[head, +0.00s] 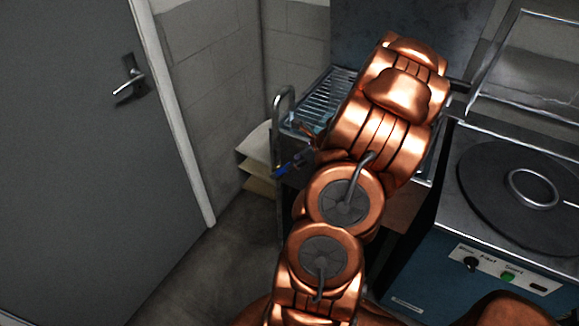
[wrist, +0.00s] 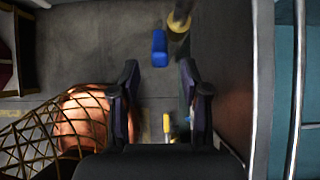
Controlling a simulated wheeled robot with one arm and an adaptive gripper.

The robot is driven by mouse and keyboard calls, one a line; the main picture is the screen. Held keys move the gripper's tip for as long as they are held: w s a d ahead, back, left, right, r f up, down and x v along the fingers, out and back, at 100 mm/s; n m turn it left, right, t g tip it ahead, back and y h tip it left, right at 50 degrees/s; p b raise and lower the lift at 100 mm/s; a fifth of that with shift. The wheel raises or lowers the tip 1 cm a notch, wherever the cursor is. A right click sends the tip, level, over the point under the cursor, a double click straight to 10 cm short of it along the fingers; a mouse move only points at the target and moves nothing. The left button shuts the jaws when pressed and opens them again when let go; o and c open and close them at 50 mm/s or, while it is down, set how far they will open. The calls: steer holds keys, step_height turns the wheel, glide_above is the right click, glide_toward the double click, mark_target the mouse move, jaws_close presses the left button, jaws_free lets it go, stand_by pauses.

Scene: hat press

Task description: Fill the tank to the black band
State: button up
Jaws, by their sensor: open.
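No tank with a black band can be made out in either view. In the wrist view my gripper (wrist: 158,68) is open, its two dark fingers apart with nothing between the tips. A small blue piece (wrist: 159,48) shows just beyond the gap between the fingertips, beside a brass-coloured round part (wrist: 179,20). In the head view a blue piece (head: 283,169) shows at the left of my arm, by the front of a metal unit with a slatted top (head: 329,93). I cannot tell whether my gripper touches it. My copper arm hides much of that unit.
A bent metal pipe (head: 283,98) rises at the unit's left corner. Pale stacked sheets (head: 257,160) sit by the wall. A blue-fronted machine (head: 470,275) with a round dark plate (head: 490,205) stands right. A grey door (head: 80,130) is left; floor before it is clear.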

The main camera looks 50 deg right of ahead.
steer(key=shift+v, duration=1.75)
